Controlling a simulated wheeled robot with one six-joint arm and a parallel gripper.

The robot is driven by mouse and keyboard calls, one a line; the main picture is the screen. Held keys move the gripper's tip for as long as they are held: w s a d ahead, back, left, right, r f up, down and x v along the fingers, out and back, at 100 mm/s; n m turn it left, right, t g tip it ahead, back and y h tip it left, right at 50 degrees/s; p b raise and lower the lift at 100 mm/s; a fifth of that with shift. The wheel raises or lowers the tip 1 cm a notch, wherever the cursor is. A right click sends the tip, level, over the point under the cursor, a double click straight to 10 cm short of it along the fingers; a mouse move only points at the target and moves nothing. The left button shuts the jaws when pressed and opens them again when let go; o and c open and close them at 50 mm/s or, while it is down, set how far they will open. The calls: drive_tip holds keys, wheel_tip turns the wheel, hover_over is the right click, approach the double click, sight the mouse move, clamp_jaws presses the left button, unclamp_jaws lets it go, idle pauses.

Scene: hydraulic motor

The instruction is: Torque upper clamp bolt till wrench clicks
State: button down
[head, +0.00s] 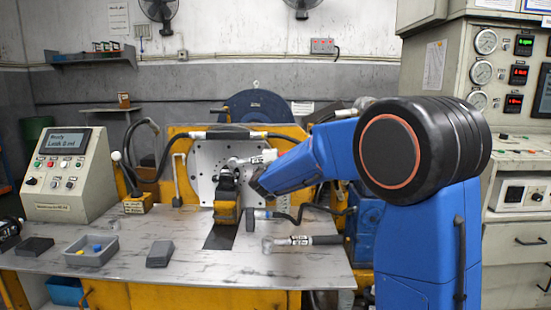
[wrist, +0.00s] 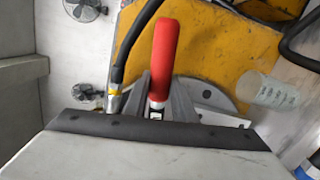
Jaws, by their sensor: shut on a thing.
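A torque wrench (head: 255,157) with a pale metal head and shaft lies nearly level across the upper part of the round metal plate (head: 205,170). Its head is at the upper clamp area, above the dark motor (head: 227,185). The upper clamp bolt is hidden or too small to tell, so I cannot tell whether the head sits on it. The wrench's red handle (wrist: 165,50) fills the gap between the fingers in the wrist view. My gripper (wrist: 160,90) is shut on this handle. In the head view my arm hides most of the grip.
A second wrench (head: 300,240) with a dark grip lies on the metal bench (head: 200,260). A grey tray (head: 90,257) with small blue and yellow parts and a dark block (head: 160,253) are at left. Black hoses (head: 270,136) run across the yellow frame (head: 178,150).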

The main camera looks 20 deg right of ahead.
drive_tip(key=shift+d+f+m, duration=0.2)
drive_tip(key=shift+f+m, duration=0.1)
drive_tip(key=shift+f, duration=0.2)
drive_tip(key=shift+d+f+m, duration=0.15)
drive_tip(key=shift+f+m, duration=0.15)
drive_tip(key=shift+f, duration=0.15)
drive_tip(key=shift+f, duration=0.2)
drive_tip(key=shift+r, duration=0.4)
idle(0.4)
drive_tip(key=shift+s, duration=0.1)
drive_tip(key=shift+s+a, duration=0.2)
drive_tip(key=shift+s, duration=0.45)
drive_tip(key=shift+v, duration=2.55)
drive_tip(key=shift+f, duration=0.1)
